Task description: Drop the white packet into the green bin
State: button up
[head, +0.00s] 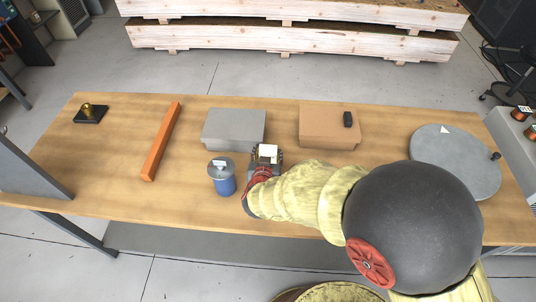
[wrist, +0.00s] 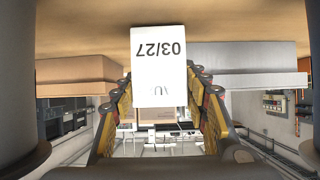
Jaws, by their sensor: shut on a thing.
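The white packet (head: 267,152) is held at the end of my gripper (head: 265,161), over the middle of the wooden table. In the wrist view the packet (wrist: 159,58) fills the space between the two yellow-and-black fingers of my gripper (wrist: 160,88) and carries the print "03/27", upside down. My gripper is shut on it. In the head view the packet is just in front of the grey box and right of the blue canister. I see no green bin in either view.
On the table (head: 100,180) are a grey box (head: 233,126), a brown box (head: 327,124) with a small black item on top, a lidded blue canister (head: 223,184), an orange bar (head: 162,140), a black-based brass piece (head: 89,113) and a round grey plate (head: 455,165). Wooden pallets (head: 290,35) stand behind.

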jog(key=shift+f+b, duration=0.2)
jog(key=shift+b, duration=0.2)
jog(key=o, duration=1.2)
jog(key=shift+c, duration=0.2)
jog(key=shift+r+p, duration=0.2)
jog(key=shift+p, duration=0.15)
